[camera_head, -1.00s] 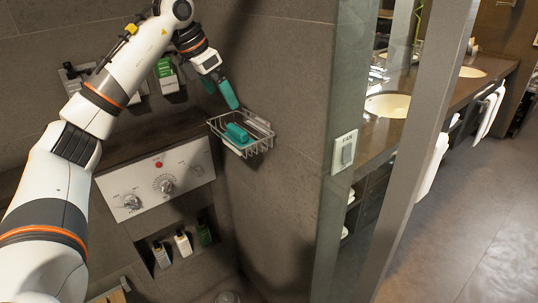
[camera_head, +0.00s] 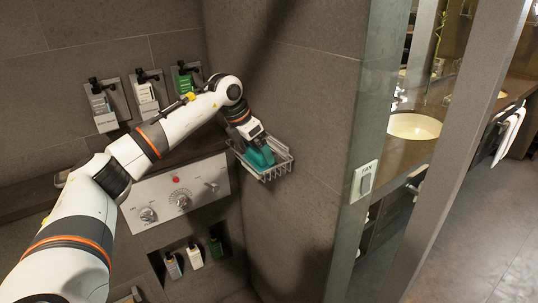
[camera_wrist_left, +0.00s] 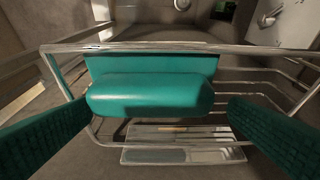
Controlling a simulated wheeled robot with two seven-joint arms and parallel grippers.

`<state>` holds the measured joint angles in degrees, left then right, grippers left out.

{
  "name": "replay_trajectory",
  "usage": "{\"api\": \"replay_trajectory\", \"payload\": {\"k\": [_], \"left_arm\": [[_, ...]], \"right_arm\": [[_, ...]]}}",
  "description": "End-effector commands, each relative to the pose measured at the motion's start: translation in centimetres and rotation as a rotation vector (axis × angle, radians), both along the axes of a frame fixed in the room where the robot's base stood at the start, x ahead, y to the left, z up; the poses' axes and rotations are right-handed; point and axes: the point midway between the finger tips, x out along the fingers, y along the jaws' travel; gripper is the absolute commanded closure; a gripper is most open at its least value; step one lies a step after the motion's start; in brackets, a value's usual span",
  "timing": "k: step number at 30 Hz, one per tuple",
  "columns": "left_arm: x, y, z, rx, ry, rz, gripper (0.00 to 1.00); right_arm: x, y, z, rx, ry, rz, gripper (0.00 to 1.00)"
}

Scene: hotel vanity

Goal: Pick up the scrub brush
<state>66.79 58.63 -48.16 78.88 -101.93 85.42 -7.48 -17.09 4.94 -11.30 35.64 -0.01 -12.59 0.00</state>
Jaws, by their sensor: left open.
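The teal scrub brush (camera_wrist_left: 150,96) lies in a wire basket (camera_head: 277,172) fixed to the wall. In the left wrist view it is a rounded teal block with a flatter teal part behind it. My left gripper (camera_head: 261,158) is down at the basket, with its teal fingers open. In the wrist view one finger is on each side of the brush, and a gap shows at the right finger; contact at the left is hard to tell. In the head view the gripper largely hides the brush. My right gripper is not in view.
The basket's wire rim (camera_wrist_left: 255,47) surrounds the brush closely. A clear flat item (camera_wrist_left: 183,146) shows just beside it. A control panel (camera_head: 180,193), wall dispensers (camera_head: 145,95) and a niche with bottles (camera_head: 195,256) are to the left. A glass partition stands to the right.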

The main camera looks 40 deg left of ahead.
Motion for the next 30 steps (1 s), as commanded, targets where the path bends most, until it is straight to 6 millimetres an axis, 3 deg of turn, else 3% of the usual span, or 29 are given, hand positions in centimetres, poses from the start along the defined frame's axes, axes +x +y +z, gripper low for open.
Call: {"api": "replay_trajectory", "payload": {"k": [8,17,25,30], "left_arm": [[0.2,0.0,-0.4,0.000,-0.001,0.000,0.02],[0.1,0.0,-0.4,0.000,-0.001,0.000,0.51],[0.2,0.0,0.0,0.000,-0.003,0.000,0.51],[0.2,-0.1,2.4,-0.003,-0.007,0.000,0.51]], "right_arm": [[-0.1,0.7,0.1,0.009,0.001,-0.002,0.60],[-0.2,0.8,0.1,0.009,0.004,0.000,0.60],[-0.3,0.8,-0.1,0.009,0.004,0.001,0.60],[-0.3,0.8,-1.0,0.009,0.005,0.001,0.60]]}}
